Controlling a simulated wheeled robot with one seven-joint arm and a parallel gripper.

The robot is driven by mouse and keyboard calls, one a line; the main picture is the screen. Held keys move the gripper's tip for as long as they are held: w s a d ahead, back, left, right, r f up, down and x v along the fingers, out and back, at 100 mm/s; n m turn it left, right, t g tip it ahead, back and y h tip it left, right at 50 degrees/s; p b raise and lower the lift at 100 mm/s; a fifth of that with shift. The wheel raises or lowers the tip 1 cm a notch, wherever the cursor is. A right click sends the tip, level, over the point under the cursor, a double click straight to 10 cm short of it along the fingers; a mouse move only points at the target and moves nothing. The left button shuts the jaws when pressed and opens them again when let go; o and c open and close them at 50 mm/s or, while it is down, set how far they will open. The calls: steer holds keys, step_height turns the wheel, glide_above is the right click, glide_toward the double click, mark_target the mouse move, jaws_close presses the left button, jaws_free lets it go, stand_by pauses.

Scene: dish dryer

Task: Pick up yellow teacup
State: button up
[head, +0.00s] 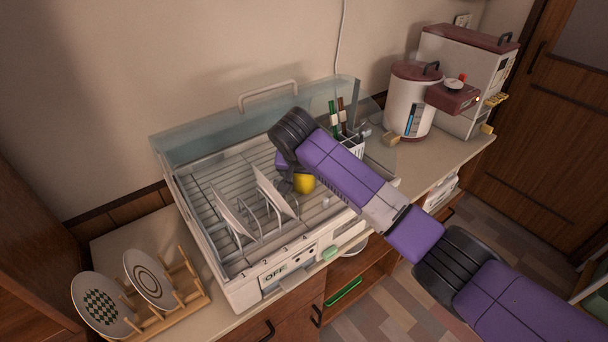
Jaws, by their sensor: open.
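The yellow teacup (304,184) stands in the dish dryer (238,287), to the right of the white plates. My purple arm crosses over the dryer from the right and hides part of the cup. My gripper (290,184) is down beside the cup's left side, partly hidden under the arm's end. It is open. I cannot tell whether a finger touches the cup.
Two white plates (272,192) stand upright in the dryer's rack. A clear lid (190,146) is raised behind. A utensil holder (350,146) is at the dryer's right. A wooden rack with patterned plates (152,279) sits left; a rice cooker (408,105) stands right.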

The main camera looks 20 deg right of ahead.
steer(key=c, duration=1.6)
steer(key=shift+r, duration=0.1)
